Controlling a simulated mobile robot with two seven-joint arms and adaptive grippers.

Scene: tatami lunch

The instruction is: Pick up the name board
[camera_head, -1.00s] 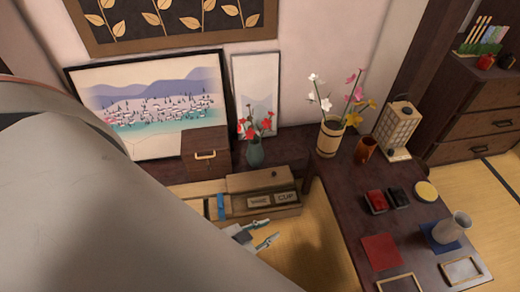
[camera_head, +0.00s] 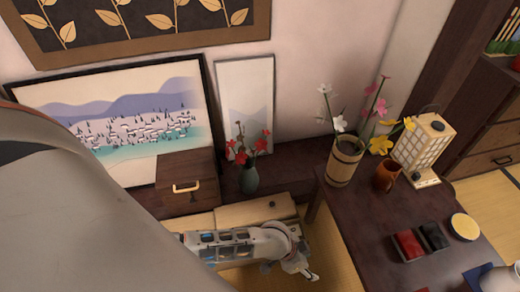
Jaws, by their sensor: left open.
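My left gripper (camera_head: 292,270) is low in the middle of the head view, in front of a light wooden box (camera_head: 240,213). Its fingers are open, with nothing seen between them. The gripper and wrist cover the box's front, where small lettered plates showed earlier. I cannot make out the name board now. Whether the fingers touch the box cannot be told. My right gripper is not in view.
A dark wooden chest (camera_head: 187,165) and a vase of red flowers (camera_head: 249,175) stand behind the box. A dark table (camera_head: 370,225) on the right holds a wooden bucket (camera_head: 343,165), a brown cup (camera_head: 387,176), a lantern (camera_head: 424,150) and red and black items (camera_head: 408,245).

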